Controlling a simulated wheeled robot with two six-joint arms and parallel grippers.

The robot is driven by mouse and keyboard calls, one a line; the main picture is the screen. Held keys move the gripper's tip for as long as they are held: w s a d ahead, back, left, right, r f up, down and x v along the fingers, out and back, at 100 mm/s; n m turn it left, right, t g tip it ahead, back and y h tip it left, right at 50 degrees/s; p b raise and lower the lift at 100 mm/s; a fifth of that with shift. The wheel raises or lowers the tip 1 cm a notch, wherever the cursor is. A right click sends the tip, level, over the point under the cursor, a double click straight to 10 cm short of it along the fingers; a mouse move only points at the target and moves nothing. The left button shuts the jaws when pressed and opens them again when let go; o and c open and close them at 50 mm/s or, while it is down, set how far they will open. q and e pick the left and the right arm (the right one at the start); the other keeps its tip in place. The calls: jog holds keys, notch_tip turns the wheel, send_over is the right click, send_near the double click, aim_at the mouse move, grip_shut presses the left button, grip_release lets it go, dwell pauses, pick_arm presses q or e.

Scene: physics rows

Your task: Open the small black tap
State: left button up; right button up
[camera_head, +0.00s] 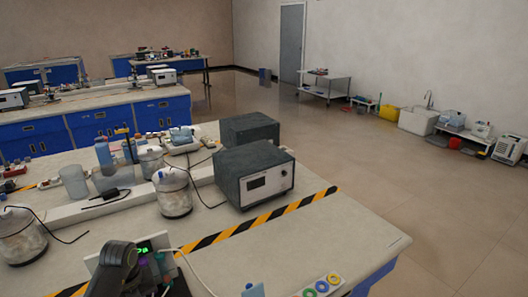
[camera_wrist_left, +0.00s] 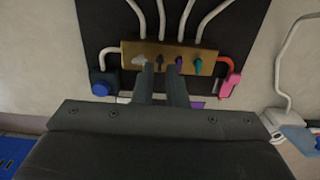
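The small black tap (camera_wrist_left: 160,62) sits on a brass-coloured block (camera_wrist_left: 206,57) in the left wrist view, between a pale grey tap (camera_wrist_left: 139,60) and a purple tap (camera_wrist_left: 179,64). A teal tap (camera_wrist_left: 197,66) is farther right. My left gripper (camera_wrist_left: 161,78) has its two fingers pointing at the block, with a narrow gap between them. The black tap lies just beyond the fingertips, in line with this gap; I see no contact. In the head view my left arm (camera_head: 115,268) covers most of the block. My right gripper is not in view.
A blue knob (camera_wrist_left: 100,89) is left of the block and a pink handle (camera_wrist_left: 230,84) right of it. Several white tubes rise from the block over a dark panel (camera_wrist_left: 255,32). A grey instrument box (camera_head: 254,174) stands farther back on the bench.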

pick_arm(q)
jog(key=shift+f, duration=0.55)
jog(key=shift+r, duration=0.4)
jog(key=shift+c, duration=0.4)
grip_shut()
jog(key=shift+r+n+p, duration=0.1)
jog(key=shift+n+p, duration=0.25)
jog(key=shift+n, duration=0.05)
jog(key=n+p, duration=0.2)
jog(key=n, duration=0.2)
jog(key=shift+n, duration=1)
